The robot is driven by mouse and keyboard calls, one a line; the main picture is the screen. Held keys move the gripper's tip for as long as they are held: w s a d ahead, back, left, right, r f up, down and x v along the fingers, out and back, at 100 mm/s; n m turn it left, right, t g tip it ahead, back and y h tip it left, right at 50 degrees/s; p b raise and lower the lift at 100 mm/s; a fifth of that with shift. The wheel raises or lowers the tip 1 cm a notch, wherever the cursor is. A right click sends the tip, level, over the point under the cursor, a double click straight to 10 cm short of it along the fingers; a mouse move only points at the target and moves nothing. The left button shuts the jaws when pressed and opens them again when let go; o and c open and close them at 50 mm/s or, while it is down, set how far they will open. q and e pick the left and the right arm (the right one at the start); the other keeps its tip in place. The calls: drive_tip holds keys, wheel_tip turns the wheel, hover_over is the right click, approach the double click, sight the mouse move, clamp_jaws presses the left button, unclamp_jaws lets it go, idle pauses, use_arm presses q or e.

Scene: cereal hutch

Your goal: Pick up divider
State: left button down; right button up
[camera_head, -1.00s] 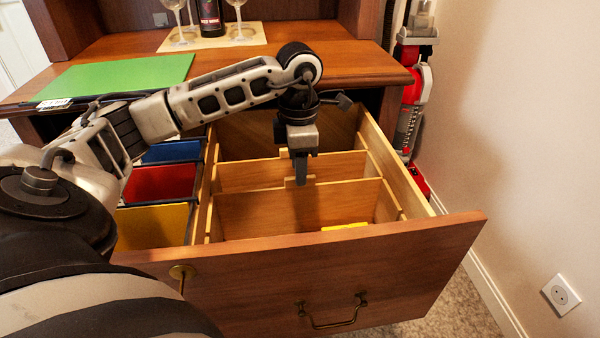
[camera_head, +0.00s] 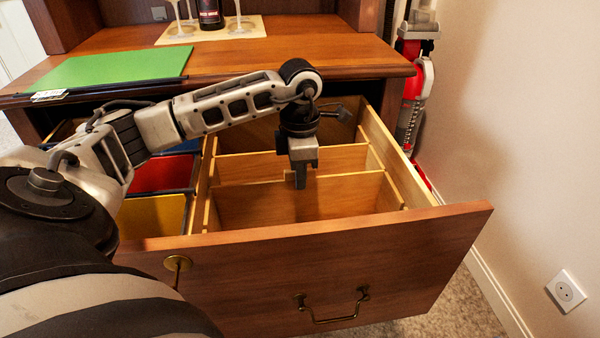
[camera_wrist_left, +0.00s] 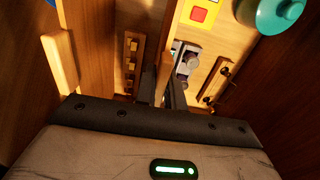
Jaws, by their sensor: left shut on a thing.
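The front wooden divider (camera_head: 352,196) stands upright across the open drawer, with a small tab on its top edge. My left gripper (camera_head: 302,178) points straight down over this tab and is shut on it. In the left wrist view the fingers (camera_wrist_left: 165,92) are close around a thin wooden edge, and the tip contact is partly hidden. A second wooden divider (camera_head: 250,167) stands behind the front one. My right gripper is in neither view.
The drawer front (camera_head: 420,255) with a brass handle lies nearest me. Blue, red and yellow folders (camera_head: 155,215) fill the left section. A green mat (camera_head: 120,72), bottle and glasses stand on the desk. A wall is at the right. The wrist view shows a teal round thing (camera_wrist_left: 272,12).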

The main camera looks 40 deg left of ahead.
use_arm(q)
drive_tip(key=shift+r, duration=0.15)
wheel_tip(320, 180, up, 28)
drive_tip(key=p, duration=1.3)
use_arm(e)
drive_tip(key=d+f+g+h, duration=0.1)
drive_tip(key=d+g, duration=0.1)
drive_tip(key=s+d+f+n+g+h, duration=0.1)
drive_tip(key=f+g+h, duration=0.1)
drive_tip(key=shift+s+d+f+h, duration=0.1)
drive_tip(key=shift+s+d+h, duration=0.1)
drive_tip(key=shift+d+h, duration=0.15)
